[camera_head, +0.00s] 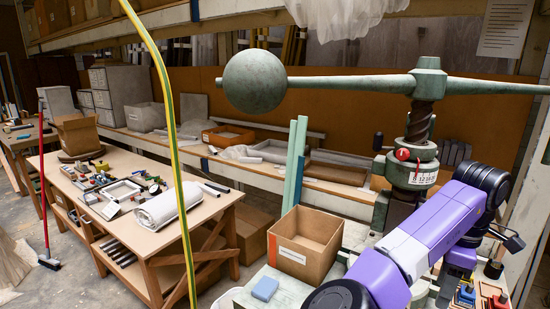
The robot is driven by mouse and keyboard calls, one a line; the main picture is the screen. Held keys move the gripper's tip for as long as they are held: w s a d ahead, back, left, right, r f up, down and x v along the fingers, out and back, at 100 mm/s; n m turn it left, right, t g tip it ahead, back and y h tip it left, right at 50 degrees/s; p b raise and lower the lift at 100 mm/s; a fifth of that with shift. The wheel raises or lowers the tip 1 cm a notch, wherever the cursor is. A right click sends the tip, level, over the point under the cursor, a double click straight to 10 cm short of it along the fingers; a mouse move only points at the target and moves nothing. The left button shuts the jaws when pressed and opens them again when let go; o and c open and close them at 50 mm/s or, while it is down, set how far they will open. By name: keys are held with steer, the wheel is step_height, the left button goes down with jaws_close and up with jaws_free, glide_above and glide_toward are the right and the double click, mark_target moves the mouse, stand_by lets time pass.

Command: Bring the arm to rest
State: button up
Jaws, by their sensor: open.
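My purple and white arm (418,245) reaches from the bottom edge up to a dark joint at the right, in front of the fly press. My gripper does not show; the arm links and the frame edge hide its place. The green fly press has a long horizontal bar (350,84) with a round ball weight (255,82) at its left end. Its screw (419,122) and a collar with a red knob and a number scale (413,172) stand behind my arm. The lower press is largely hidden by the arm.
An open cardboard box (305,248) and a blue block (265,289) sit left of my arm. Small red, blue and yellow items (480,295) lie at the lower right. A yellow-green strip (172,130) hangs before a cluttered wooden workbench (150,235).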

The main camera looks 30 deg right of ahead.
steer(key=s+d+f+m+h, duration=0.25)
steer(key=s+d+h, duration=0.35)
steer(key=d+h, duration=0.5)
steer(key=w+a+f+n+t+b, duration=0.1)
steer(key=w+a+f+n+t, duration=0.4)
steer(key=a+t, duration=0.45)
steer(key=s+a+f+t+y, duration=0.2)
steer(key=a+f, duration=0.1)
steer(key=a, duration=0.4)
steer(key=s+a+f+t+y, duration=0.2)
steer(key=s+a+f, duration=0.1)
steer(key=a, duration=0.4)
steer(key=s+a+r+m+y, duration=0.2)
steer(key=s+a+m+y, duration=0.1)
steer(key=s+a, duration=0.4)
steer(key=s+a+r+m+t+y+b, duration=0.1)
steer(key=s+a+m+y, duration=0.3)
steer(key=s+a, duration=0.4)
steer(key=a+r+m, duration=0.1)
steer(key=a, duration=0.4)
steer(key=shift+s+a+r+m, duration=0.25)
steer(key=shift+s+a+m, duration=0.05)
steer(key=shift+m, duration=0.05)
